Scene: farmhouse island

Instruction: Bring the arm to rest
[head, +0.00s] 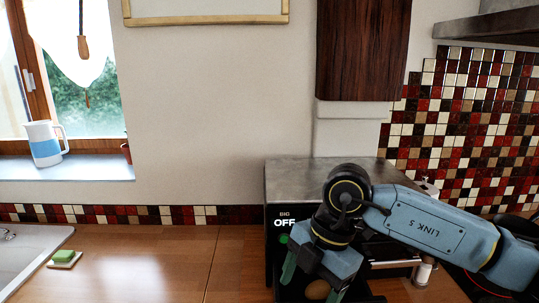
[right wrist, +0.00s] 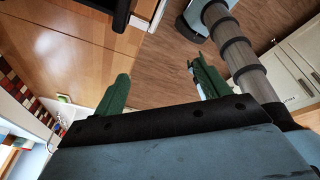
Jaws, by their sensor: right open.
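My right arm comes in from the right in the head view, and its gripper (head: 312,282) hangs fingers-down in front of the dark front of a metal-topped appliance (head: 290,180). The green fingers are apart. A small brown rounded thing (head: 318,290) shows between them, and I cannot tell if it is touched. In the right wrist view the gripper (right wrist: 162,84) is open with nothing between its fingers, above the wooden counter and floor. My left gripper is in neither view.
The wooden counter (head: 140,255) is clear left of the appliance. A green-topped sponge (head: 64,257) lies by the sink (head: 25,250). A white and blue jug (head: 44,145) stands on the windowsill. A small shaker-like thing (head: 423,272) is at the appliance's right.

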